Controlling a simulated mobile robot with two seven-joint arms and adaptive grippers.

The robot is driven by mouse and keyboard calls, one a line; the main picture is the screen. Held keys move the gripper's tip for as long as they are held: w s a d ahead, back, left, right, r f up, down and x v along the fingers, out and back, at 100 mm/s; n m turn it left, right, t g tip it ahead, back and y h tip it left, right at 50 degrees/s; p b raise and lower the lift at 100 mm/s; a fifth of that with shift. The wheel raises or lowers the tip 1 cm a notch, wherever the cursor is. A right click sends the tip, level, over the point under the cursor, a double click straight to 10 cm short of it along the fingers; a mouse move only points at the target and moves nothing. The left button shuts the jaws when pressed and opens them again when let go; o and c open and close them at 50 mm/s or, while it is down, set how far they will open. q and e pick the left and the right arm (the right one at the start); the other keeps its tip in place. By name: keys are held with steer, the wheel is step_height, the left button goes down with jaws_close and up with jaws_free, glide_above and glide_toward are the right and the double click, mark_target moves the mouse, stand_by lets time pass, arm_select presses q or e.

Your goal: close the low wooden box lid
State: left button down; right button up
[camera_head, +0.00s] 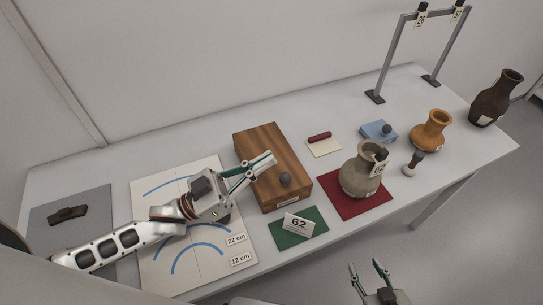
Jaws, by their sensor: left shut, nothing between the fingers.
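The low wooden box (259,138) stands in the middle of the table. Its striped brown lid lies flat across the top, with no gap that I can see. A dark round knob (285,180) sits near the front edge of the lid. My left gripper (269,159) reaches in from the left over the lid, shut and empty, its fingertips behind the knob. I cannot tell whether it touches the lid. My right gripper (368,267) is open and empty in front of the table, at the bottom of the view.
A green mat (313,232) with a "62" card lies before the box. A grey jug (358,176) stands on a red mat (349,204) to the right. A marked sheet (158,268) lies under my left arm. An orange jug (432,133) and dark vase (494,103) stand far right.

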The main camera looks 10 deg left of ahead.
arm_select(q)
steer(key=s+a, duration=0.6)
steer(key=a, duration=0.3)
steer(key=shift+s, duration=0.2)
